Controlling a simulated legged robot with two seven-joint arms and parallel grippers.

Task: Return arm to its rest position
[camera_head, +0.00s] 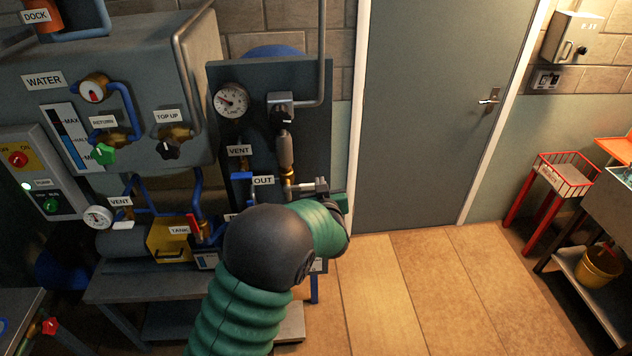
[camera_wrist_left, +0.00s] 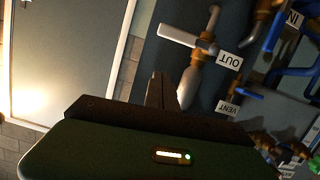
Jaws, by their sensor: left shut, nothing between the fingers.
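My left arm, in a ribbed green sleeve with a dark joint, rises from the bottom of the head view and bends right in front of the OUT valve. Its gripper is largely hidden there behind the arm. In the left wrist view, the dark fingers (camera_wrist_left: 157,90) are shut with nothing between them. They point toward the panel, beside the metal pipe fitting (camera_wrist_left: 187,88) of the OUT valve. The valve's pale handle (camera_wrist_left: 186,38) lies beyond the fingertips. The OUT label (camera_head: 263,181) shows left of the valve in the head view. My right gripper is not in view.
The dark panel (camera_head: 327,110) carries a gauge (camera_head: 231,99) and pipes. A grey water tank (camera_head: 150,75) and a yellow box (camera_head: 168,243) stand to the left. A grey door (camera_head: 430,90) is behind right. A red stand (camera_head: 535,205) is far right. The tiled floor (camera_head: 430,300) is clear.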

